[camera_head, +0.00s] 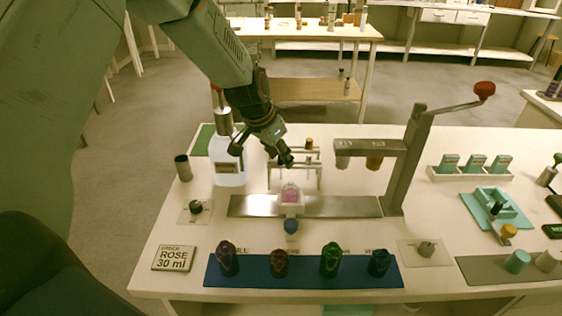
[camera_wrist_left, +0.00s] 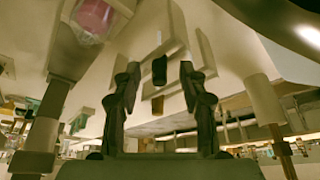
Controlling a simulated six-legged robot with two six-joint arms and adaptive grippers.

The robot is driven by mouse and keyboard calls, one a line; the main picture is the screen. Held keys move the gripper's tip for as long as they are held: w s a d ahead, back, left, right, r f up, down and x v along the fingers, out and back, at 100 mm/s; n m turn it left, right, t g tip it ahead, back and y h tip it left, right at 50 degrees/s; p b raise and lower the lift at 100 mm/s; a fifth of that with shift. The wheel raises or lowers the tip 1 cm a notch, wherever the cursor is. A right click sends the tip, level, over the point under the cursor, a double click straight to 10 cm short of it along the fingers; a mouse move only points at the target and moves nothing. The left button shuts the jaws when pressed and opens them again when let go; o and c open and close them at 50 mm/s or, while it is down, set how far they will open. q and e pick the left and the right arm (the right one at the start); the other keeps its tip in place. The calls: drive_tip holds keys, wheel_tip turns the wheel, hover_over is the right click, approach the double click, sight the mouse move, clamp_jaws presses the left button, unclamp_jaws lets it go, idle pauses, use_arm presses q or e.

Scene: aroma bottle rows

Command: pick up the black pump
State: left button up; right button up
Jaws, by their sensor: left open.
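My left gripper (camera_head: 262,154) reaches in from the upper left and is open above the back of the near table, by a small metal rack (camera_head: 319,180). In the left wrist view a small black piece (camera_wrist_left: 159,70), which looks like the black pump, hangs at a light rack bar between the spread fingertips of the gripper (camera_wrist_left: 160,78). The fingers are apart from it on both sides. In the head view the gripper hides that spot. A gold-topped pump (camera_head: 309,143) sits at the rack's right. My right gripper is not in view.
A white jug (camera_head: 228,165) stands just left of the gripper. A press frame (camera_head: 400,165) stands to the right. A pink-filled bottle (camera_head: 290,193) is in front of the rack.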

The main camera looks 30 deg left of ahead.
use_arm(q)
drive_tip(key=shift+c, duration=0.5)
drive_tip(key=shift+s+r, duration=0.1)
drive_tip(key=shift+c, duration=0.7)
drive_tip(key=c, duration=0.6)
wheel_tip(320, 180, up, 11)
drive_tip(key=p, duration=0.4)
drive_tip(key=s+d+f, duration=0.4)
drive_tip(key=s+d, duration=0.1)
drive_tip(key=shift+s+d+f, duration=0.15)
drive_tip(key=shift+s+d, duration=0.05)
drive_tip(key=shift+s, duration=0.05)
